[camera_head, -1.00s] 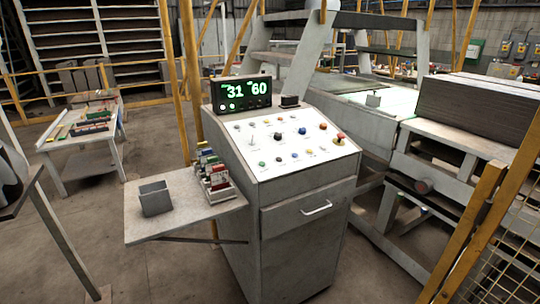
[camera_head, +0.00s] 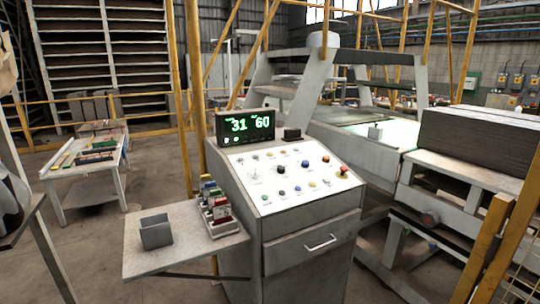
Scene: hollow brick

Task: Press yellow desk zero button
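The control desk (camera_head: 285,225) stands in the middle of the view, a grey cabinet with a sloped white panel (camera_head: 255,190). The panel carries rows of small coloured buttons and knobs. A yellowish button (camera_head: 312,184) sits in the front part of the panel, left of a red mushroom button (camera_head: 343,169). The button labels are too small to read, so I cannot tell which one is marked zero. A black display (camera_head: 245,126) on top shows green digits, 31 and 60. Neither of my grippers is in view.
A side shelf (camera_head: 185,262) juts left from the desk, bearing a grey open box (camera_head: 156,232) and a rack of coloured items (camera_head: 217,208). A yellow guard post (camera_head: 492,245) and machine frame stand at right. Open floor lies left, before a cart (camera_head: 85,190).

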